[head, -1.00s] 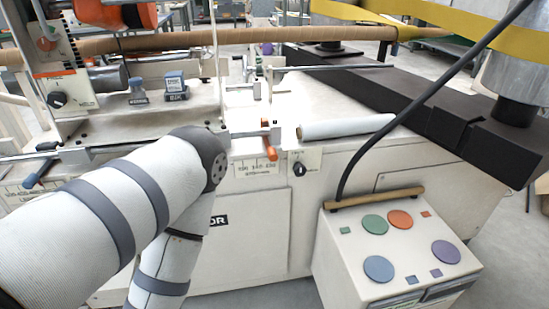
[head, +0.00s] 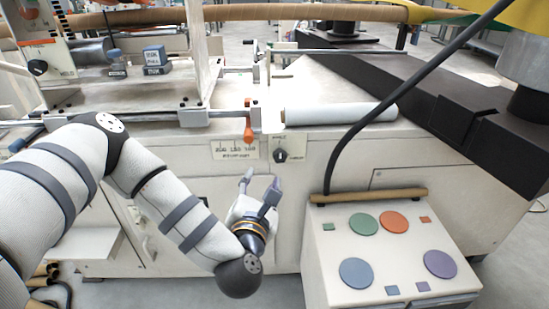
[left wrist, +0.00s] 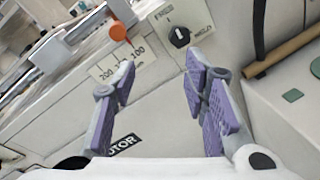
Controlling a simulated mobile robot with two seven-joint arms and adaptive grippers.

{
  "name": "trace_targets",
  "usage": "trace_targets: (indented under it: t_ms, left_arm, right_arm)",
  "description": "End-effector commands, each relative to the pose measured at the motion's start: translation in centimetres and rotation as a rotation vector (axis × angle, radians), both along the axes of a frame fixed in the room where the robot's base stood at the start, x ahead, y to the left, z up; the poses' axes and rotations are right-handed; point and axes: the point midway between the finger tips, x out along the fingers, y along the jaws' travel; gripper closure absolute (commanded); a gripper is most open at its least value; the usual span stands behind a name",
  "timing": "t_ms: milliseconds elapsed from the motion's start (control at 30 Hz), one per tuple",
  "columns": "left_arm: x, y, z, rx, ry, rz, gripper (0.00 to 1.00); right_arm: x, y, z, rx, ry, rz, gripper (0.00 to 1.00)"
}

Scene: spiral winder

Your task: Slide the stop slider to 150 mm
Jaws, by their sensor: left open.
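The stop slider is a small block with an orange handle (head: 248,122), on a rail at the front edge of the winder. The handle also shows in the left wrist view (left wrist: 118,32). Below it is a scale label (head: 236,150) printed 200, 150, 100, also in the left wrist view (left wrist: 122,66). In the head view the handle hangs above the label's right part, near 100. My left gripper (head: 260,181) is open and empty, in front of the cabinet, below and right of the handle, apart from it. Its purple-padded fingers (left wrist: 160,72) show in the left wrist view. My right gripper is out of view.
A black knob (head: 281,156) sits right of the label. A white roll (head: 340,114) lies on the bench above it. A control box (head: 330,262) with coloured buttons and a black cable (head: 365,125) stands at the right. Free space lies before the cabinet front.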

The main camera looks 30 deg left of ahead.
Motion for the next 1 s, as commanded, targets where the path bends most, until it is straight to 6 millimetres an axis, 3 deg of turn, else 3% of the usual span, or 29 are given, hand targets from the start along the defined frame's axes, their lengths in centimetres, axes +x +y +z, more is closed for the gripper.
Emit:
trace_targets:
  t_ms: [33,133,267,500,700,1000]
  left_arm:
    - [0.4,2.0,1.2,-0.064,-0.086,0.082,0.59]
    - [0.7,4.0,3.2,-0.136,-0.194,0.161,0.59]
    - [2.4,5.3,3.7,-0.145,-0.214,0.173,0.59]
    - [7.6,8.4,3.6,-0.142,-0.208,0.169,0.59]
    - [10.3,9.9,3.5,-0.143,-0.206,0.164,0.59]
    - [10.9,10.2,3.5,-0.144,-0.204,0.163,0.59]
  right_arm:
    - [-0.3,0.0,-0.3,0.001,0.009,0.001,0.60]
    - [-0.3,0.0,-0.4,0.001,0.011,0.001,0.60]
    - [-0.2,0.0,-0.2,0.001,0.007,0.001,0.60]
    - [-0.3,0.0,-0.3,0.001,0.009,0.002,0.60]
    - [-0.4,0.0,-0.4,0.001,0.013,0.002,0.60]
    - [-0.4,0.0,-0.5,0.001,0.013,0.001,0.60]
